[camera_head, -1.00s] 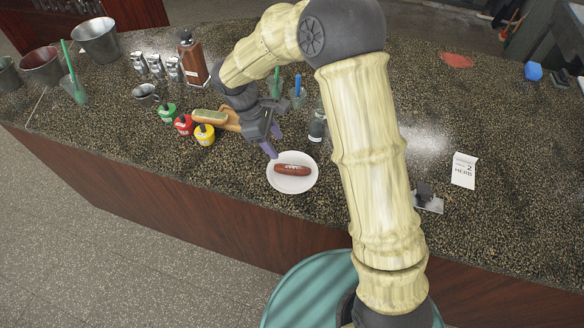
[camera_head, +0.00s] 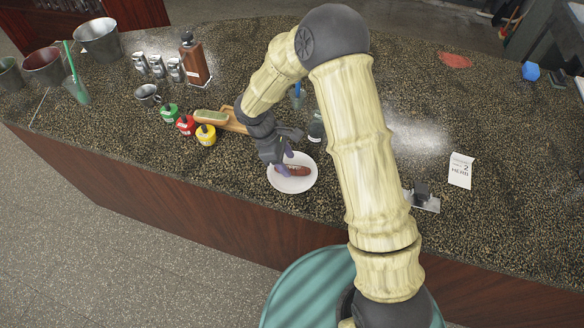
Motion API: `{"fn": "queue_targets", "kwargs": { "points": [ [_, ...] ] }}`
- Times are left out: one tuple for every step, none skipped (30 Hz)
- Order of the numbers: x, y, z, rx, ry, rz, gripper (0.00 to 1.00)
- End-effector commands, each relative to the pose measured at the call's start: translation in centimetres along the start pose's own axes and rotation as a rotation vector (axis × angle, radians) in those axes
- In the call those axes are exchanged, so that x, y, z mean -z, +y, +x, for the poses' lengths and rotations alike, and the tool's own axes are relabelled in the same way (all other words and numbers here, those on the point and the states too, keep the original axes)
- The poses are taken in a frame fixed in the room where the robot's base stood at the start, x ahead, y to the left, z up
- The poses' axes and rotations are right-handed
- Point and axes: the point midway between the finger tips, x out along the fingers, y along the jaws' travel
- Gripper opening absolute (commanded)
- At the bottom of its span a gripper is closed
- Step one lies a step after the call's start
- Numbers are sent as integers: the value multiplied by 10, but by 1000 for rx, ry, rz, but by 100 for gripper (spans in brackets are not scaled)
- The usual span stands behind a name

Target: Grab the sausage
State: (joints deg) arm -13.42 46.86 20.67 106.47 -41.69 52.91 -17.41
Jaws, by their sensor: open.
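A reddish-brown sausage (camera_head: 297,171) lies on a round white plate (camera_head: 292,186) on the speckled counter. My gripper (camera_head: 284,166) is open, with its purple fingers over the left part of the sausage. The fingers and wrist hide the sausage's left end. I cannot tell whether the fingers touch the sausage or the plate.
A bun on a wooden board (camera_head: 235,123) lies behind and left of the plate. Green, red and yellow (camera_head: 206,135) sauce bottles stand left of it. A dark jar (camera_head: 316,128) stands behind the plate. A white card (camera_head: 461,170) stands at right. The counter left of the plate is clear.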

Motion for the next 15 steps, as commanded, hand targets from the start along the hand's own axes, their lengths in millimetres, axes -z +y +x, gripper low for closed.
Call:
{"fn": "queue_targets", "kwargs": {
  "points": [
    [-1,0,5,5,-2,-1,50],
    [0,0,9,5,-2,-2,50],
    [0,0,16,5,-3,-1,50],
    [0,0,20,4,-2,-1,50],
    [0,0,24,4,-2,-2,50],
    [0,0,28,3,-2,-1,50],
    [0,0,30,3,-1,-1,50],
    [0,0,31,2,-1,0,50],
    [1,0,32,1,0,0,50],
    [1,0,32,1,0,0,50],
    [1,0,32,1,0,0,50],
    [1,1,32,0,0,0,50],
    [1,1,32,0,0,0,50],
    [1,1,32,0,0,0,50],
    [1,1,32,1,0,0,50]
  ]
}}
